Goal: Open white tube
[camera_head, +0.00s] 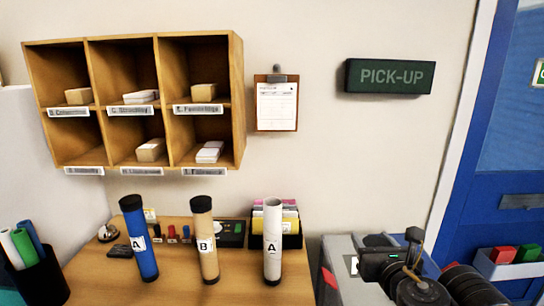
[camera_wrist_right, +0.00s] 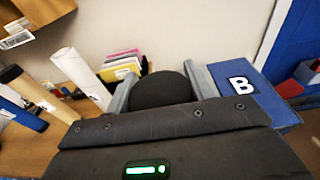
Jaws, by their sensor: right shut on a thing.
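The white tube (camera_head: 272,245), labelled A, stands upright on the wooden counter. Its top end shows pale, with no black cap on it. It also shows in the right wrist view (camera_wrist_right: 80,75), left of my gripper. My right gripper (camera_head: 410,246) is well to the right of the tube, above a grey surface. In the right wrist view its two grey fingers are shut on a round black cap (camera_wrist_right: 160,88). My left gripper is not in view.
A blue tube (camera_head: 139,240) and a brown tube (camera_head: 205,240), both black-capped, stand left of the white tube. A card holder (camera_head: 291,240) is behind it. A wooden pigeonhole shelf (camera_head: 237,100) hangs above. A blue B-marked box (camera_wrist_right: 262,98) is beside my right gripper.

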